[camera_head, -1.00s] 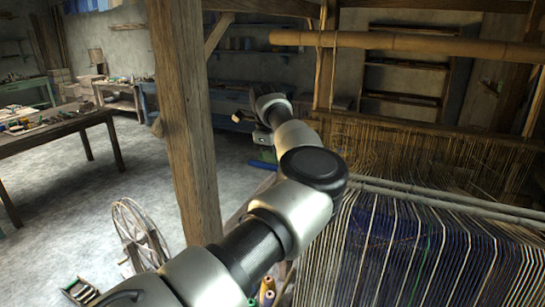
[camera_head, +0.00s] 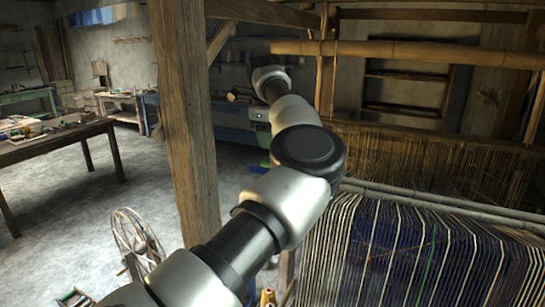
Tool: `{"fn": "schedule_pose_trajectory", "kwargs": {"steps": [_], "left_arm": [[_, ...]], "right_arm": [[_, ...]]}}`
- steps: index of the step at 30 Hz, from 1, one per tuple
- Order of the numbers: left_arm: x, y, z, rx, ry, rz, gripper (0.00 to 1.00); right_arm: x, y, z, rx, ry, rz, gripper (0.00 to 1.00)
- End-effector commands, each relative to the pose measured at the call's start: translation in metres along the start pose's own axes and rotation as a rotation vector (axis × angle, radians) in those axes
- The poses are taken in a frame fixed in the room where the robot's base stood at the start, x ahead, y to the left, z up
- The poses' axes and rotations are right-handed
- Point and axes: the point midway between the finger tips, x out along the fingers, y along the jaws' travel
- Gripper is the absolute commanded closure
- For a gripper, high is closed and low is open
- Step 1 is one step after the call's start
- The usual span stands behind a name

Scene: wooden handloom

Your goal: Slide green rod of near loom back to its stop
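The near loom's warp (camera_head: 400,255), dark blue with pale threads, fills the lower right. Two grey rods (camera_head: 450,203) lie across it side by side. A thin green line (camera_head: 427,262) runs along the warp; I cannot tell whether it is a thread or a rod. No clear green rod or stop shows. One arm of mine rises from the lower left, bends left of the warp and reaches away from me. It covers part of the loom's left side. I see no fingertips of either gripper.
A thick wooden post (camera_head: 185,120) stands just left of my arm. A bamboo pole (camera_head: 430,52) spans the loom above brown hanging cords (camera_head: 430,160). A spinning wheel (camera_head: 135,238) stands on the floor at lower left. A cluttered table (camera_head: 55,142) is at far left, with open floor between.

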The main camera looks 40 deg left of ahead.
Motion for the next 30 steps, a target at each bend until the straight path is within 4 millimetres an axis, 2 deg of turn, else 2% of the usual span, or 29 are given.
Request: {"fn": "schedule_pose_trajectory", "kwargs": {"steps": [3, 8, 25, 28, 30], "left_arm": [[-0.017, 0.0, 0.0, -0.001, 0.001, -0.002, 0.56], [-0.028, 0.0, 0.0, -0.001, 0.0, 0.001, 0.56], [-0.029, 0.001, 0.001, -0.001, -0.002, 0.001, 0.56], [-0.026, 0.001, 0.012, 0.014, -0.069, 0.012, 0.56], [-0.023, 0.004, 0.036, 0.047, -0.206, 0.038, 0.56]], "right_arm": [[0.004, 0.0, 0.0, 0.0, 0.001, 0.001, 0.47], [0.005, 0.0, 0.0, 0.0, 0.001, 0.001, 0.47], [0.004, 0.0, 0.001, 0.002, 0.0, 0.0, 0.47], [0.002, -0.002, 0.0, 0.003, 0.001, -0.003, 0.47], [-0.001, -0.006, -0.002, 0.005, 0.002, -0.008, 0.47]]}}
